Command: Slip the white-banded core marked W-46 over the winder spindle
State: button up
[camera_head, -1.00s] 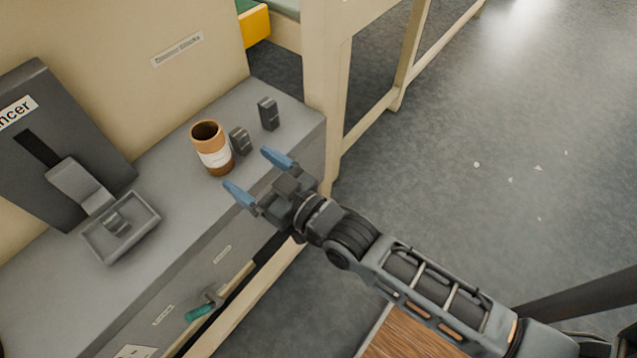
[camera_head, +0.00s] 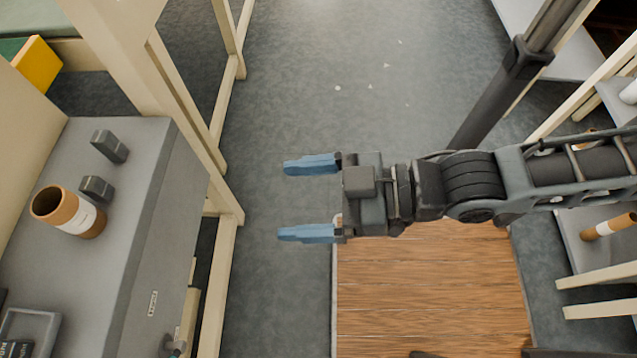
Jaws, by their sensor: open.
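A brown cardboard core with a white band (camera_head: 80,217) stands upright on the grey bench top at the left of the head view. Its open top shows; no marking can be read on the band from here. My gripper (camera_head: 309,199) is open and empty, its two blue fingers pointing left over the floor, well to the right of the core and apart from it. Another brown core with a white band (camera_head: 608,227) lies on a rack shelf at the right edge; its marking cannot be read. I see no winder spindle in this view.
Two small dark blocks (camera_head: 109,146) (camera_head: 97,188) stand beside the core on the grey bench (camera_head: 150,165). A grey tray (camera_head: 30,322) is at the bottom left. Cream posts (camera_head: 130,60) rise beyond the bench. A wooden board (camera_head: 430,290) lies below my arm. Open floor lies ahead.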

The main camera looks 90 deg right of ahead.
jog(key=s+r, duration=0.2)
jog(key=shift+s+r, duration=0.25)
jog(key=shift+s, duration=0.05)
jog(key=t, duration=0.3)
send_near(37, 202)
jog(key=shift+w+d+b, duration=0.2)
jog(key=shift+w+b, duration=0.2)
jog(key=shift+w, duration=0.1)
jog(key=shift+w+r+p, duration=0.2)
jog(key=shift+w+p, duration=0.15)
jog(key=shift+w, duration=1.5)
jog(key=w+p, duration=0.1)
jog(key=w, duration=0.3)
jog(key=shift+w+a+p, duration=0.15)
jog(key=shift+p, duration=0.25)
jog(key=shift+w+f, duration=0.1)
jog(key=shift+w, duration=0.15)
